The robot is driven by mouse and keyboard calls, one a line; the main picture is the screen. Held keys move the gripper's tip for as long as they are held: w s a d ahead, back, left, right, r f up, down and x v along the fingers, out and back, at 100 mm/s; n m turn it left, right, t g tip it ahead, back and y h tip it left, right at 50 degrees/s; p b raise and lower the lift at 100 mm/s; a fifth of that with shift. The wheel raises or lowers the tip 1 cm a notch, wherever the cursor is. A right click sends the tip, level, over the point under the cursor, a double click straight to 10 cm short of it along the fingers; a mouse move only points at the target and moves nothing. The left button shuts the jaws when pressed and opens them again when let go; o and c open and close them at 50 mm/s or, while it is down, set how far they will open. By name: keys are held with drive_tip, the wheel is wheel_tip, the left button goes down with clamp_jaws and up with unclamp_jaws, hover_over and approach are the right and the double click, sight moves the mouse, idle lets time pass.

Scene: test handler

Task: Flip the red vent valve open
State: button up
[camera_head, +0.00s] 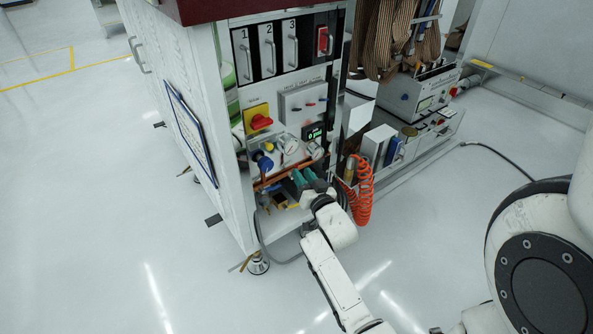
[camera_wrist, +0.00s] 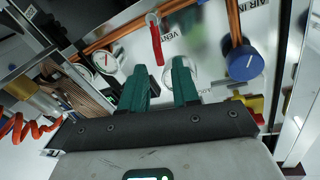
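The red vent valve handle (camera_wrist: 156,40) shows in the wrist view at the upper middle, beside the "VENT" lettering on the pale panel. It hangs from a silver fitting near the copper pipe. My gripper (camera_wrist: 160,84) has two green fingers with a gap between them, and nothing shows between the tips. The handle lies beyond the fingertips, apart from them in the picture. In the head view my gripper (camera_head: 303,178) is at the lower part of the cabinet front, by the copper pipe. I cannot make out the vent handle there.
A blue knob (camera_wrist: 244,62) is right of the fingers and a gauge (camera_wrist: 105,62) left of them. Copper pipes (camera_wrist: 118,36) cross the panel. An orange coiled hose (camera_head: 363,192) hangs right of my gripper. The floor (camera_head: 150,230) left of the cabinet is clear.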

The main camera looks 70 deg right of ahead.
drive_tip(key=shift+b+x, duration=2.05)
drive_tip(key=shift+x, duration=0.55)
clamp_jaws()
